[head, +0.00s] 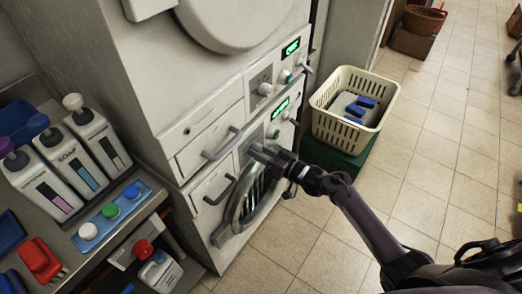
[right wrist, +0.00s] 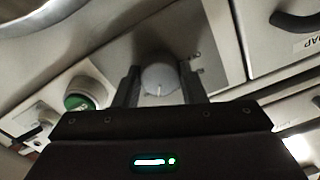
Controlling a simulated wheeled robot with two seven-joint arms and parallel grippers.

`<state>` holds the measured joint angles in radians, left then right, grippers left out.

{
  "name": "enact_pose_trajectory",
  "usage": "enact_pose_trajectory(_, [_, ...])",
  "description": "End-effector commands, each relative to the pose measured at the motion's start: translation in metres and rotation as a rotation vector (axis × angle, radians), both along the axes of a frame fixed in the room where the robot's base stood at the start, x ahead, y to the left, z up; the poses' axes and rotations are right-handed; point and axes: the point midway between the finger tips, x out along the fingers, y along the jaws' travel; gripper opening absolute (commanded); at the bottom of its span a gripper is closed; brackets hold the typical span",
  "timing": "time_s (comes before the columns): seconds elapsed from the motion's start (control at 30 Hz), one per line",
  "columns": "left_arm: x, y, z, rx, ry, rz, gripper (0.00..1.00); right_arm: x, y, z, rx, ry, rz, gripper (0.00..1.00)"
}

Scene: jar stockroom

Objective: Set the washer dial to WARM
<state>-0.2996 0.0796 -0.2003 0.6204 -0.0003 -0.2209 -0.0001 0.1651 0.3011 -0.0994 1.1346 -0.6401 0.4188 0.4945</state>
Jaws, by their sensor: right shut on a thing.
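A white machine front with two stacked control panels stands in the middle of the head view. My right gripper (head: 263,151) reaches the lower panel from the right. In the right wrist view, its fingers (right wrist: 160,82) stand on both sides of a round grey-white dial (right wrist: 159,74) and are shut on it. A pale mark on the dial points toward the gripper; I cannot read which setting that is. The gripper hides this dial in the head view. The lower display (head: 280,107) glows green, too small to read. My left gripper is not in view.
A green button (right wrist: 78,101) sits beside the dial. The round door (head: 240,215) is just below my right gripper. Drawer handles (head: 222,143) stick out at left. A cream basket (head: 352,110) stands on a green box at right. Soap bottles (head: 62,165) fill the left shelf.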

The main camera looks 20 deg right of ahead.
Motion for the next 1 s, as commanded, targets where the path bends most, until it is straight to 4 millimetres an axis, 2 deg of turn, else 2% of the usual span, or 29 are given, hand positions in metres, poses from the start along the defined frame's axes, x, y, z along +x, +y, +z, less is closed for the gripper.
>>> enact_pose_trajectory(0.3, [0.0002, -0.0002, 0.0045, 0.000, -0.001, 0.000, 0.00, -0.0002, 0.0004, -0.0001, 0.078, 0.062, 0.000, 0.14])
enact_pose_trajectory(0.77, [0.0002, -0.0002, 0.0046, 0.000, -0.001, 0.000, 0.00, -0.0002, 0.0003, -0.0006, 0.089, 0.070, 0.000, 0.14])
enact_pose_trajectory(0.8, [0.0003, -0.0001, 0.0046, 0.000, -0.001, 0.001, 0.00, -0.0002, 0.0003, -0.0006, 0.088, 0.070, 0.000, 0.38])
enact_pose_trajectory(0.97, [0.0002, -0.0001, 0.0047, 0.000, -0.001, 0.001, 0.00, -0.0002, 0.0002, -0.0004, 0.088, 0.070, 0.000, 0.59])
enact_pose_trajectory(1.0, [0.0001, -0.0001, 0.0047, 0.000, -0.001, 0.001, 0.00, -0.0001, 0.0002, -0.0005, 0.088, 0.070, 0.000, 0.59])
